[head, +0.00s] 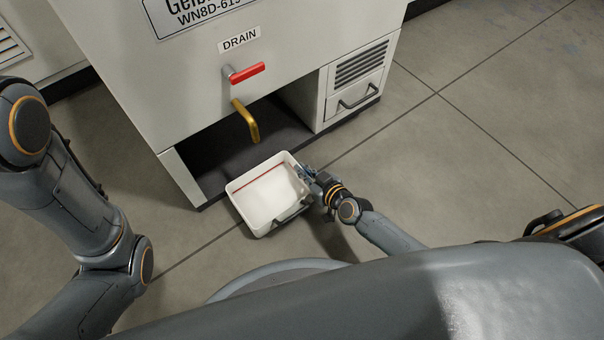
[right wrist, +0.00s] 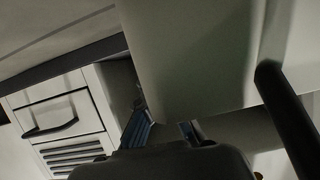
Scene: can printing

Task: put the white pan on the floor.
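The white pan (head: 265,195) is a shallow rectangular tray with a red line inside its far wall and a dark handle on its near side. It is in front of the low opening under the machine; whether it rests on the floor or is raised I cannot tell. My right gripper (head: 308,177) is at its right rim. In the right wrist view, a pale wall (right wrist: 195,50), apparently the pan's, is close ahead of the fingers (right wrist: 165,132). Whether they are closed on the rim is unclear. My left gripper is out of view.
The machine (head: 180,90) stands at the back, with a red drain lever (head: 246,72), a yellow spout (head: 246,120) above the opening, and a vented drawer unit (head: 358,90) at right. Grey tiled floor (head: 480,150) is clear to the right.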

